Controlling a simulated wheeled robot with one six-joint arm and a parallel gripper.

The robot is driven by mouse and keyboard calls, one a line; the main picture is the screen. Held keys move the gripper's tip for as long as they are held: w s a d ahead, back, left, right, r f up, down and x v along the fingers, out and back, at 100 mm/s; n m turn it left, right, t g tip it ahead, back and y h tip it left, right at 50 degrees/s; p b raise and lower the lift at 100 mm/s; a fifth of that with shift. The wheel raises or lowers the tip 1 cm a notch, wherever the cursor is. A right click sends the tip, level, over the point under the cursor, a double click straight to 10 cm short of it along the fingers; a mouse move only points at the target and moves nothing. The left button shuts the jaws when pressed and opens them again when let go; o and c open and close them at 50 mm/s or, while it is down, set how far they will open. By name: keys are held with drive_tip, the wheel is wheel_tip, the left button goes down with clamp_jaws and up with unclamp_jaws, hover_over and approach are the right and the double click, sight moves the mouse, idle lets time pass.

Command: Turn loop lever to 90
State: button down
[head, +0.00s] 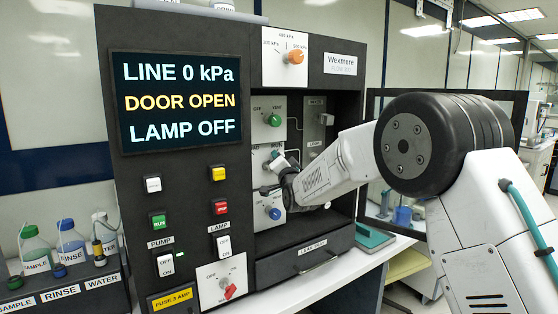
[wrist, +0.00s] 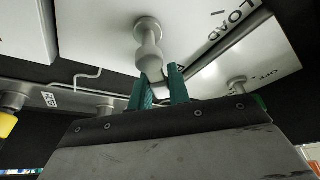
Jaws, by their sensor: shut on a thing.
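The loop lever (wrist: 149,50) is a pale grey metal handle on a round pivot, on a white panel marked LOAD. In the wrist view its tapered end reaches between the green fingers of my gripper (wrist: 159,88), which is shut on it. In the head view my gripper (head: 272,187) is inside the cabinet's open middle bay, in front of the white valve panel. My wrist and gripper hide most of the lever there, so its exact angle is hard to read.
A green knob (head: 274,120) sits above and a blue knob (head: 274,213) below. A screen (head: 178,102) reads LINE 0 kPa, DOOR OPEN, LAMP OFF. The dark-framed door (head: 515,110) stands open at right, behind my arm. A drawer (head: 305,257) lies below the bay.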

drive_tip(key=c, duration=1.3)
unclamp_jaws()
drive_tip(key=shift+d, duration=0.15)
drive_tip(key=v, duration=0.7)
drive_tip(key=shift+s+f, duration=0.15)
drive_tip(key=shift+s, duration=0.15)
